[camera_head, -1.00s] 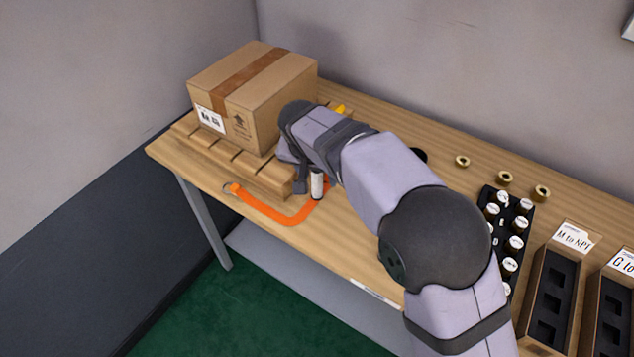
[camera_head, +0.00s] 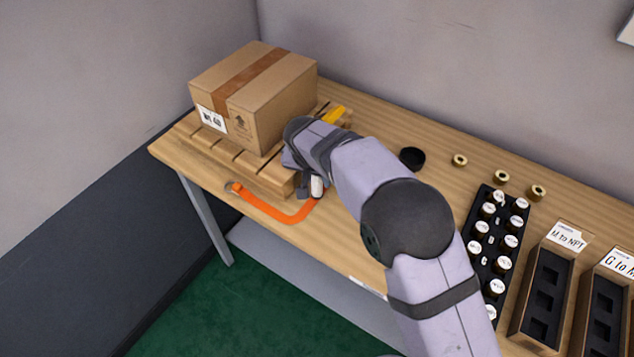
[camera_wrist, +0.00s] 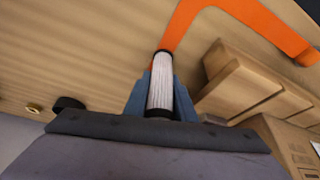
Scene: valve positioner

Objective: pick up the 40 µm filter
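The filter is a white pleated cylinder with dark ends; it shows in the wrist view (camera_wrist: 160,92) between my gripper's blue-grey fingers (camera_wrist: 161,84). The fingers flank it closely with no gap visible, so my gripper looks shut on it. The filter's far end sticks out past the fingertips. In the head view the filter (camera_head: 317,187) shows as a small white piece beside my gripper (camera_head: 309,186), by the pallet's near right corner. My gripper hides its upper part. I cannot tell whether it touches the table. No size marking is readable.
An orange strap (camera_head: 270,211) lies close by at the table's front edge. A wooden pallet (camera_head: 240,166) with a cardboard box (camera_head: 255,95) stands left of my gripper. A black tray of white-capped parts (camera_head: 481,212) and labelled bins (camera_head: 543,300) are at right.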

